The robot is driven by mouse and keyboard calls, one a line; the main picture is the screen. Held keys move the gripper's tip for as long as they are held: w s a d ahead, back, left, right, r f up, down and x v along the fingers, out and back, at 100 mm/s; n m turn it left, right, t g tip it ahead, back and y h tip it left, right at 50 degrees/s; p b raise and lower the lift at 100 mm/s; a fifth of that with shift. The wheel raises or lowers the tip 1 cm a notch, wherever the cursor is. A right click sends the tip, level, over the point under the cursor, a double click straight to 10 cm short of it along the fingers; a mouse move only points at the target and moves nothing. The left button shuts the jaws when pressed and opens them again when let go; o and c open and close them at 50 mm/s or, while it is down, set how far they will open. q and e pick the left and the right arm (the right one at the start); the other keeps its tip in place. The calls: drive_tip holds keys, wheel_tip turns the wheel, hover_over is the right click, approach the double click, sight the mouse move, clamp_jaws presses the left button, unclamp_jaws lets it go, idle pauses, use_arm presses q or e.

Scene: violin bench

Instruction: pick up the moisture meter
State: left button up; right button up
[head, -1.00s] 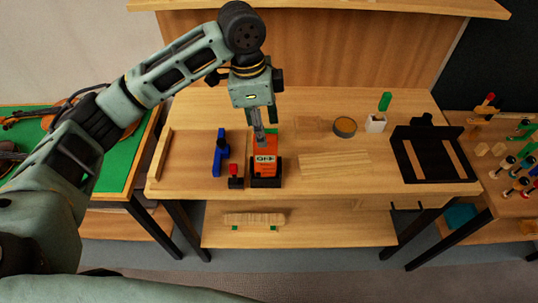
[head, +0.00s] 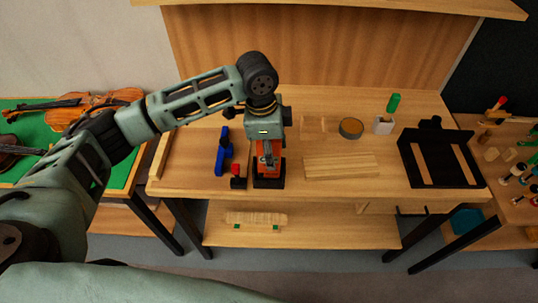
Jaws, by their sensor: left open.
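The orange device with black lower edges, which looks like the moisture meter (head: 268,183), is on the wooden bench near its front edge. My left gripper (head: 267,160) points down over it in the head view, with its fingers in front of the orange body. The fingers are open. The gripper and wrist hide the upper part of the meter. I cannot tell whether the fingers touch it. My right gripper is out of view.
A blue tool (head: 222,152) and a small red-topped black item (head: 237,175) lie close left of the meter. Pale wood strips (head: 342,166) lie right, with a round tin (head: 350,128) and white holder (head: 383,126) behind. A black frame (head: 408,160) stands farther right.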

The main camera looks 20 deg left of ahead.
use_arm(q)
drive_tip(key=shift+c, duration=0.4)
clamp_jaws()
